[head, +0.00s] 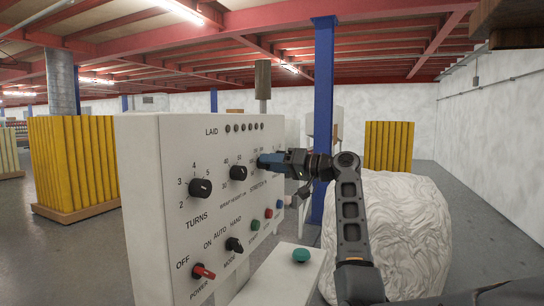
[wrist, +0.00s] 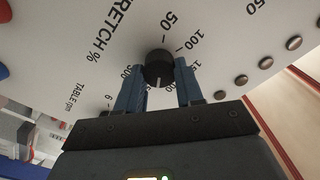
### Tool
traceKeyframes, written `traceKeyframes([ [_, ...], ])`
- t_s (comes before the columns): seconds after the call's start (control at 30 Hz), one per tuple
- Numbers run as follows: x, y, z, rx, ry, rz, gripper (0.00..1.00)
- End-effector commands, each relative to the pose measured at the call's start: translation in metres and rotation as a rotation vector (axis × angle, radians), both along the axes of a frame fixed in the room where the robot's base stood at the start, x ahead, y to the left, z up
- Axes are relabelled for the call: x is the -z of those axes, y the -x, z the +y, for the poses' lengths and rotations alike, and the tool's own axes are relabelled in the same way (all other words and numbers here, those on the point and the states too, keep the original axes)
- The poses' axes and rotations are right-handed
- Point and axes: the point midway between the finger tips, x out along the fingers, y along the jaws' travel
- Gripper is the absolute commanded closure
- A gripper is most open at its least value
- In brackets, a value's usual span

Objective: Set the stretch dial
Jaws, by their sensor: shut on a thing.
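The stretch dial (wrist: 158,66) is a black round knob on the white panel (head: 160,150), labelled STRETCH %. My gripper (wrist: 159,82) has its blue fingers on either side of the dial, shut on it. In the wrist view a pale pointer line on the knob points down toward my gripper's body. The 50 and 100 labels show clearly at upper right; labels beside the fingers are partly hidden, so I cannot read the exact setting. In the head view my gripper (head: 262,161) reaches the panel from the right and hides the dial.
On the panel are the turns knob (head: 200,188), wrap height knob (head: 238,173), mode knob (head: 234,244) and red power switch (head: 203,272). A green button (head: 301,255) sits on a ledge in front. A white wrapped bulk (head: 390,230) stands right of the panel.

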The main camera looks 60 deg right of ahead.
Motion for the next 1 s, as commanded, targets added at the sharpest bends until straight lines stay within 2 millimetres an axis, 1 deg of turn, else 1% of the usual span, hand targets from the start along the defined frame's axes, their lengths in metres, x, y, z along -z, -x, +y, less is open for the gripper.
traceKeyframes([
  [0.2, -0.0006, 0.0004, -0.0005, 0.0, -0.138, 0.014, 0.94],
  [0.4, 0.0009, 0.0003, -0.0005, 0.0, -0.213, 0.02, 0.94],
  [0.6, 0.002, 0.0007, -0.001, 0.002, -0.245, 0.022, 0.94],
  [1.0, 0.0024, 0.0008, -0.0013, 0.002, -0.25, 0.022, 0.94],
])
